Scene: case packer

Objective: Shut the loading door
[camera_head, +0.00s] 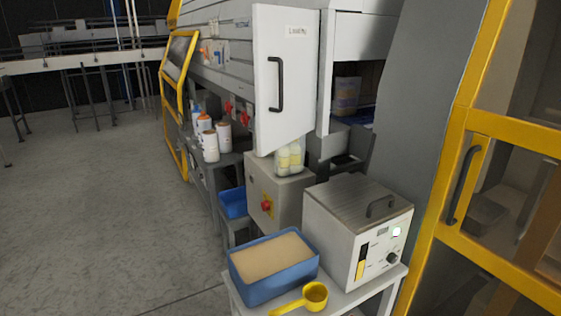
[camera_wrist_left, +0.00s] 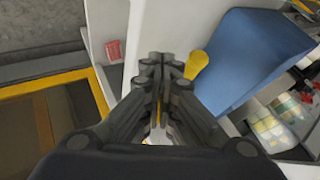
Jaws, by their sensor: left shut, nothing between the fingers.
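The loading door (camera_head: 286,80) is a white panel with a black bar handle (camera_head: 277,84) and a small label reading "Loading" near its top. It stands open in the head view, swung out from the machine, with the opening (camera_head: 350,95) visible to its right. A clear container shows inside the opening. My left gripper (camera_wrist_left: 163,75) shows in the left wrist view only, with its dark fingers together and nothing between them. The door cannot be made out for sure in that view. My right gripper is in neither view.
A blue bin (camera_head: 247,283) of tan material, a yellow scoop (camera_head: 314,296) and a grey-white box unit (camera_head: 352,235) stand on a table in front. Bottles (camera_head: 210,145) stand on a bench left of the door. A yellow-framed door (camera_head: 462,170) is at right. The left floor is clear.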

